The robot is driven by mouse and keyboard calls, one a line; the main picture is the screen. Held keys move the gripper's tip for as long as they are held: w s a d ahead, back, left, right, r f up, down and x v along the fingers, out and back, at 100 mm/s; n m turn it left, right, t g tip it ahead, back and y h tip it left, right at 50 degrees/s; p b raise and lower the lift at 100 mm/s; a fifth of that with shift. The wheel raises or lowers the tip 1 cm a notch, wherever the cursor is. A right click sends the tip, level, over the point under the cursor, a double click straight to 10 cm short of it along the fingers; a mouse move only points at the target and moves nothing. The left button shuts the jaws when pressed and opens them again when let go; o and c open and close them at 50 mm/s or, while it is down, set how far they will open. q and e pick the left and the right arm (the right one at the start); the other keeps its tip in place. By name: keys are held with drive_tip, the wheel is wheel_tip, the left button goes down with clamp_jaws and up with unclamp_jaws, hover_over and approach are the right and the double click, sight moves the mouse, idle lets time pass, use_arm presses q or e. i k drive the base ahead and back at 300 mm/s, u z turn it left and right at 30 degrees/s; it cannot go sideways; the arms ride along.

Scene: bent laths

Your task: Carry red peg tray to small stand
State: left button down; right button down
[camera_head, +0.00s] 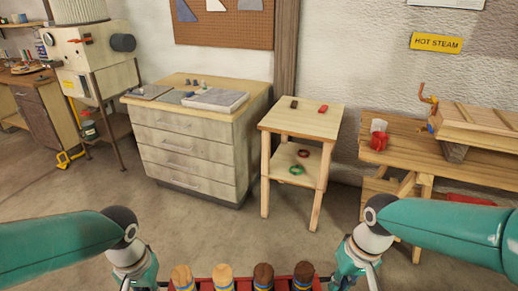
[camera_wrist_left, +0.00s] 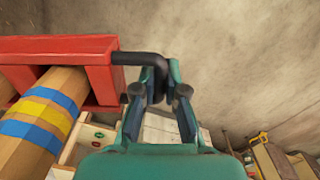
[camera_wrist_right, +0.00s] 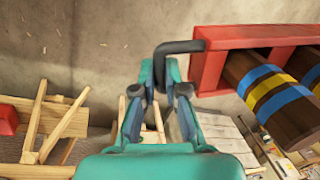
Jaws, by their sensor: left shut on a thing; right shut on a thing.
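The red peg tray (camera_head: 203,285) is at the bottom edge of the head view, between my two arms, only partly in frame. It carries several thick round wooden pegs, light on the left and dark on the right, with blue and yellow bands. My left gripper (camera_wrist_left: 160,92) is shut on the tray's black left handle (camera_wrist_left: 143,58). My right gripper (camera_wrist_right: 166,88) is shut on its black right handle (camera_wrist_right: 184,47). The small stand (camera_head: 302,120), pale wood with a lower shelf, is ahead, right of centre, apart from the tray.
A dark block (camera_head: 294,104) and a red block (camera_head: 323,109) lie on the stand's top. A red ring (camera_head: 303,153) and green ring (camera_head: 296,170) lie on its shelf. A drawer cabinet (camera_head: 190,140) is left, a workbench (camera_head: 400,150) right. The floor ahead is clear.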

sight(300, 122)
drive_tip(key=z, duration=0.05)
drive_tip(key=i, duration=2.2)
drive_tip(key=z, duration=0.5)
drive_tip(key=i, duration=1.6)
drive_tip(key=z, duration=0.25)
